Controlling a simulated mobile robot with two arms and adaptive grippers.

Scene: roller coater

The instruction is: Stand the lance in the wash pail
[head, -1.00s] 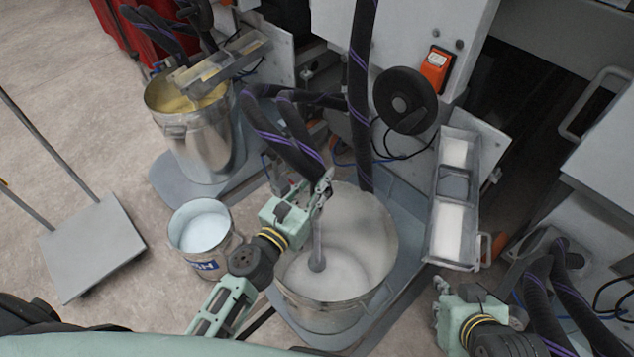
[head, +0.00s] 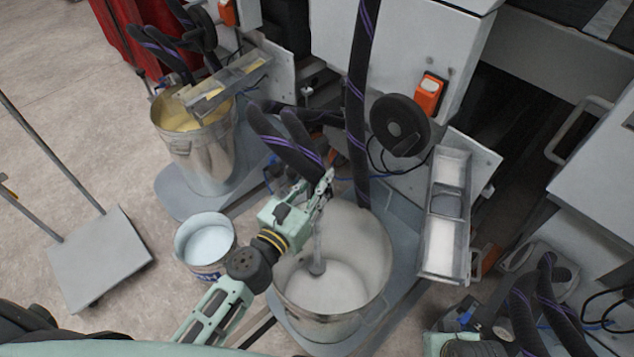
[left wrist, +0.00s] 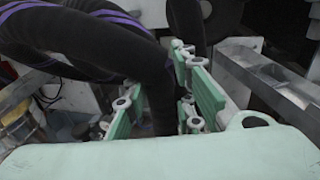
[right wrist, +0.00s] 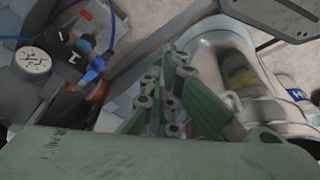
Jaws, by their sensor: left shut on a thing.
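My left gripper (head: 322,190) is shut on the upper part of the lance (head: 317,250), a grey rod with a rounded lower end. The lance stands nearly upright inside the large open drum (head: 377,285), its lower end at the pale contents. The wash pail (head: 231,262), small and holding pale bluish liquid, stands on the floor left of the drum.
A second drum (head: 200,160) with yellow contents stands behind the pail. A metal trough (head: 440,225) is right of the large drum. A flat-bed cart (head: 100,255) stands at left. Black hoses with purple stripes (head: 360,100) hang over the drum. Floor between cart and pail is clear.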

